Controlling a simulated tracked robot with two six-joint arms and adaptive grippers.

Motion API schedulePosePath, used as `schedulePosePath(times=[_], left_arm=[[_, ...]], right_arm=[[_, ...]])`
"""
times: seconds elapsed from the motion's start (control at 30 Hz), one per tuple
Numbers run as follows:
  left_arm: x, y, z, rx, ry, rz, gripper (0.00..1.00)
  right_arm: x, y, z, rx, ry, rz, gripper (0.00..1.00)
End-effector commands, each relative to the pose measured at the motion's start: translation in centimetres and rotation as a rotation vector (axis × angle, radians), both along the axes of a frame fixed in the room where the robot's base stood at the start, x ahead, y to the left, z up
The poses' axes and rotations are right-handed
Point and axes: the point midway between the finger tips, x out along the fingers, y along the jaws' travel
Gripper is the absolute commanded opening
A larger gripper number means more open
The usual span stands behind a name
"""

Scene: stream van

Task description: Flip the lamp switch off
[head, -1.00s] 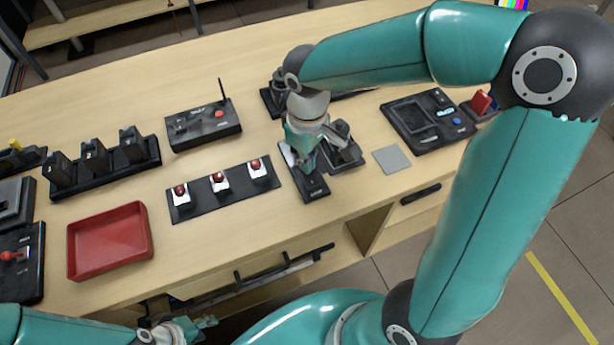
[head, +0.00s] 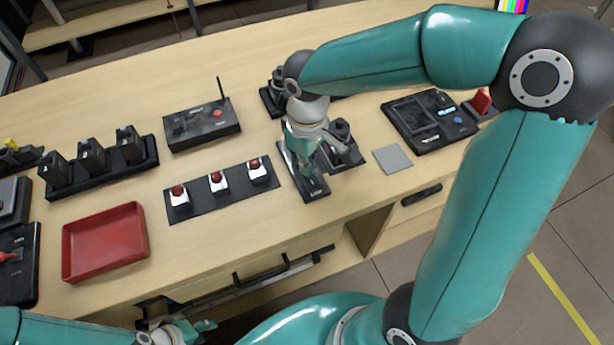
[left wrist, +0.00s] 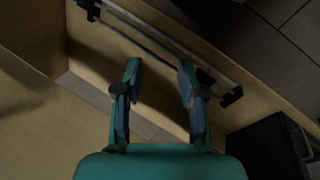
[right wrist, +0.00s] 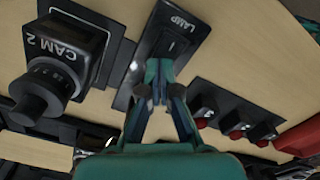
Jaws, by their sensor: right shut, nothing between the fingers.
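The lamp switch (right wrist: 196,33) is a black plate marked LAMP with a small white line mark near its middle. In the head view the lamp switch plate (head: 318,192) lies at the bench's front edge, partly hidden by my right gripper.
A CAM 2 knob box (right wrist: 75,45) stands close beside the lamp plate. On the other side is a strip of red buttons (head: 217,181). A red tray (head: 105,243), a radio-like box (head: 203,124) and a grey square (head: 392,159) lie on the bench.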

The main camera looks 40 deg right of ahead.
Motion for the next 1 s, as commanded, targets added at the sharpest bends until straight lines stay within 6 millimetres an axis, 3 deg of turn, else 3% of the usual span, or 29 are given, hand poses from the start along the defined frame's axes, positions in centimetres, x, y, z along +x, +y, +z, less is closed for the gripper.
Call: schedulePosePath(times=[0.43, 1.0], left_arm=[[0.0, 0.0, 0.1, 0.0, 0.0, 0.0, 0.4], [0.0, 0.0, 3.8, 0.0, 0.0, 0.0, 0.4]], right_arm=[[0.0, 0.0, 0.0, -0.001, 0.002, 0.001, 0.0], [0.0, 0.0, 4.6, 0.0, 0.0, 0.001, 0.0]])
